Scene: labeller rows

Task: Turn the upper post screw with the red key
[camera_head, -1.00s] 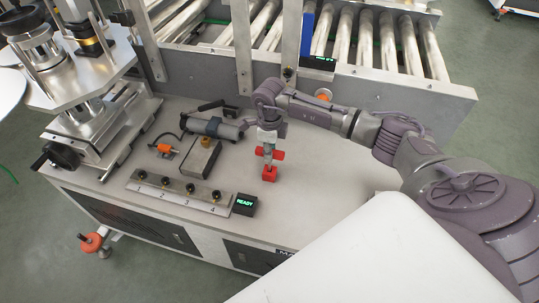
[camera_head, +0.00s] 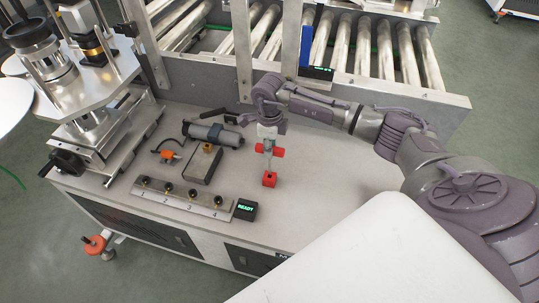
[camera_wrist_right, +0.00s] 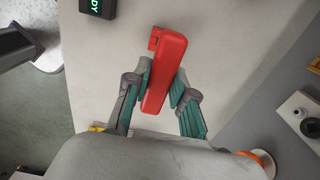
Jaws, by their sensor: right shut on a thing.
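My right gripper (camera_head: 268,140) is shut on the red key (camera_head: 277,152), above the bench. The key's red handle (camera_wrist_right: 165,75) lies between the two fingers in the right wrist view. Below it a thin shaft points down towards a small red block (camera_head: 270,179) on the bench. I cannot tell whether the shaft tip is clear of that block. An upright metal post (camera_head: 306,40) stands at the conveyor side behind the gripper. I cannot make out the upper post screw with certainty. My left gripper is not in view.
A numbered strip with several dark knobs (camera_head: 182,198) and a READY display (camera_head: 245,209) lie left of the red block. A grey cylinder (camera_head: 212,133) and an orange fitting (camera_head: 169,155) lie further left. The roller conveyor's side plate (camera_head: 400,92) rises behind.

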